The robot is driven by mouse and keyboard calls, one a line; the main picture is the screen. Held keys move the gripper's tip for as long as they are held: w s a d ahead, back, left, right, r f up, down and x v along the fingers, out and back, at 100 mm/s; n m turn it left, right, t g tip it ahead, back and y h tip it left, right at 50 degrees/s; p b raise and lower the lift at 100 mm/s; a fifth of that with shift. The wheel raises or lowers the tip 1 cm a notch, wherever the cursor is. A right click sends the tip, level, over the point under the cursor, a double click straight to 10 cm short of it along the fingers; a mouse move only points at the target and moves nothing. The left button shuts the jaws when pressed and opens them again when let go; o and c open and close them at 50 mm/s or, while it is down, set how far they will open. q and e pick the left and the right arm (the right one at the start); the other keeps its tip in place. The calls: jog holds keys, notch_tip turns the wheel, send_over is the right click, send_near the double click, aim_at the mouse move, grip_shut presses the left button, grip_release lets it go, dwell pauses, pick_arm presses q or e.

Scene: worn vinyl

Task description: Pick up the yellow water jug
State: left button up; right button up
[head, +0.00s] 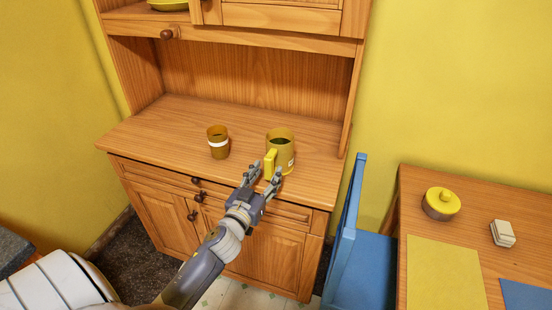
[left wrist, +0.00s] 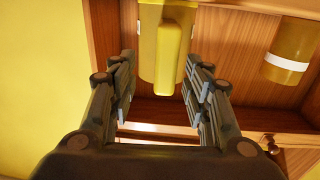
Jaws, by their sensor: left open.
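The yellow water jug (head: 284,146) stands upright on the wooden hutch counter, near its right end, with its handle towards my left gripper. It also shows at the top of the left wrist view (left wrist: 149,45), handle facing the camera. My left gripper (head: 267,172) is open, at the counter's front edge. In the left wrist view its fingers (left wrist: 160,80) are spread either side of the handle, with visible gaps. Whether a finger touches the jug cannot be told. My right gripper is not in view.
A brown cup (head: 218,148) with a white band stands left of the jug, also in the left wrist view (left wrist: 286,52). The hutch counter (head: 170,120) is otherwise clear.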

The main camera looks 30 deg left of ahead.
aim_at(267, 167)
pick_arm(q)
jog(key=w, duration=0.1)
jog(key=w+a+p, duration=0.1)
jog(key=w, duration=0.2)
jog(key=shift+a+r, duration=0.2)
jog(key=shift+r, duration=0.05)
jog(key=shift+w+a+f, duration=0.1)
jog(key=shift+w, duration=0.35)
grip_shut()
